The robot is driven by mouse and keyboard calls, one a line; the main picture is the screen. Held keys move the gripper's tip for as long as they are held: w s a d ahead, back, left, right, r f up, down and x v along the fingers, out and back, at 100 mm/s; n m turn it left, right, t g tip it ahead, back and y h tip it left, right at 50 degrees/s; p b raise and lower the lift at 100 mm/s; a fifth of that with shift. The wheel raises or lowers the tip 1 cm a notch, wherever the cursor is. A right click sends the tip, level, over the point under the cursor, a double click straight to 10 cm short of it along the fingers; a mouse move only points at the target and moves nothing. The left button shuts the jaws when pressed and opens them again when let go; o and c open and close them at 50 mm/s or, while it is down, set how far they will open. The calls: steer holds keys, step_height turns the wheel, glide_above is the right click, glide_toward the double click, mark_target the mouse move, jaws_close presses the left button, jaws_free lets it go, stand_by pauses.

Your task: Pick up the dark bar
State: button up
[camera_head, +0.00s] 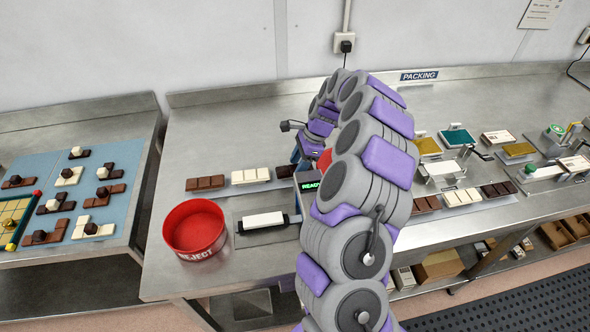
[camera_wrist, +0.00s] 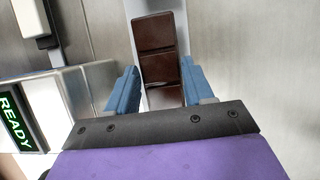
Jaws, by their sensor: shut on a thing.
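In the wrist view, a dark brown bar of segmented chocolate (camera_wrist: 156,50) lies lengthwise between the two blue fingers of my gripper (camera_wrist: 161,88). The fingers are shut on its near end, and its far end sticks out beyond them. A pale strip shows beneath or beside it. In the head view, my arm hides the fingertips. A dark bar (camera_head: 286,171) shows just left of my arm, behind the READY device; I cannot tell whether it is the held one.
A brown bar (camera_head: 205,183) and a white bar (camera_head: 250,176) lie to the left. A READY device (camera_head: 310,185) stands close to my arm, with a white block (camera_head: 263,219) beside it. A red reject bin (camera_head: 194,228) stands at front left. More bars and trays lie right.

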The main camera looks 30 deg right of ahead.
steer(key=c, duration=0.4)
steer(key=shift+r, duration=0.1)
